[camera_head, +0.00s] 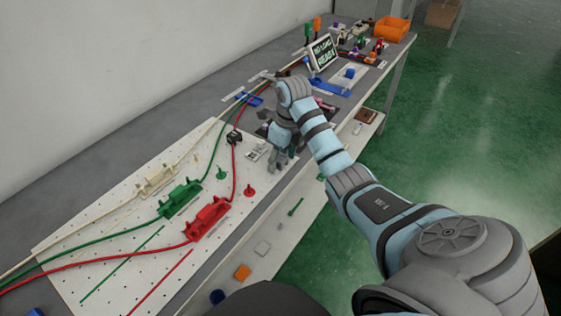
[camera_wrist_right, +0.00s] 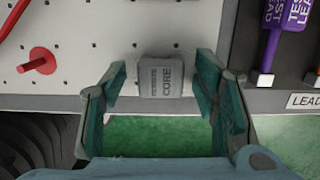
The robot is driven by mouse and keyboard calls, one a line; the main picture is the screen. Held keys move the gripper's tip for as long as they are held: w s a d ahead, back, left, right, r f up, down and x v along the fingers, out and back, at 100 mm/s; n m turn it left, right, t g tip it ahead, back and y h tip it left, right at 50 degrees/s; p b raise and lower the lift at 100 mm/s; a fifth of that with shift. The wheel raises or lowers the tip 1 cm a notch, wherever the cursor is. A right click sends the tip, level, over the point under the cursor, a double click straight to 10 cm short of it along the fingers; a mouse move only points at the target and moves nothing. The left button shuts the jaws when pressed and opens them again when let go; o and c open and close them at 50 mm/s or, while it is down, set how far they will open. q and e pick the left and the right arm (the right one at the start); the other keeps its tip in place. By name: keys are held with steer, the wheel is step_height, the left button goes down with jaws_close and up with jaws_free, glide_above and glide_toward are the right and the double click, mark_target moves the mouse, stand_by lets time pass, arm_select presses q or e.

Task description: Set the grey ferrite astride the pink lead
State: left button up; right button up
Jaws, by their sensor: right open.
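The grey ferrite (camera_wrist_right: 160,77), a small block lettered "CORE", lies near the edge of the white pegboard in the right wrist view. My right gripper (camera_head: 281,157) is open, with one green-lined finger on each side of the ferrite and visible gaps to both. In the head view the gripper is over the board's right edge, and I cannot make out the ferrite for certain there. No lead looks clearly pink. The leads on the board are cream (camera_head: 104,228), green (camera_head: 97,238) and red (camera_head: 95,265). My left gripper is not in view.
Cream (camera_head: 158,180), green (camera_head: 181,197) and red (camera_head: 207,220) holders stand on the pegboard (camera_head: 75,215). A red peg (camera_wrist_right: 38,62) is left of the ferrite. A purple lead tag (camera_wrist_right: 277,28) is at upper right. A lower shelf (camera_head: 280,240) carries loose pieces.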

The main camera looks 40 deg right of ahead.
steer(key=shift+w+f, duration=0.1)
steer(key=c, duration=1.2)
